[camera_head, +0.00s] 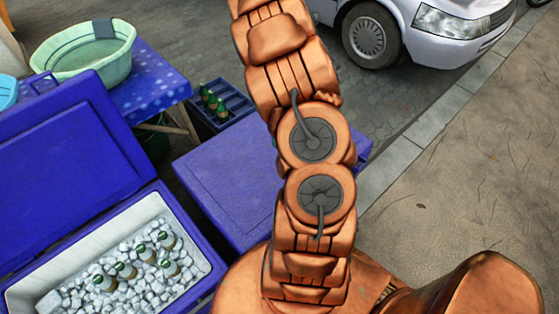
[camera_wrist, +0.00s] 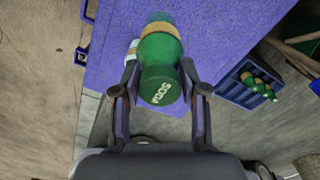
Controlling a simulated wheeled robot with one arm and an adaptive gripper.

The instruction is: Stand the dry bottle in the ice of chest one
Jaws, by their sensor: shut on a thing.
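A green bottle (camera_wrist: 161,55) with a tan band and "SODA" lettering is held between the fingers of my gripper (camera_wrist: 159,76) in the wrist view. It is over the flat blue-purple lid of a closed chest (camera_wrist: 225,22); I cannot tell whether it touches the lid. The same closed chest (camera_head: 220,175) shows in the head view, partly hidden by my arm. An open chest (camera_head: 212,262) stands at lower left, its lid (camera_head: 60,160) raised. It holds white ice (camera_head: 125,290) with several bottles (camera_head: 145,252) standing in it. No chest number is readable.
A blue crate (camera_head: 232,100) with several green bottles (camera_head: 212,100) sits behind the closed chest. A green basin (camera_head: 80,60) with a grey cloth (camera_head: 103,28) stands on a blue-covered table (camera_head: 160,85). A pale thing (camera_wrist: 132,47) is beside the held bottle. A silver car (camera_head: 425,30) is parked behind.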

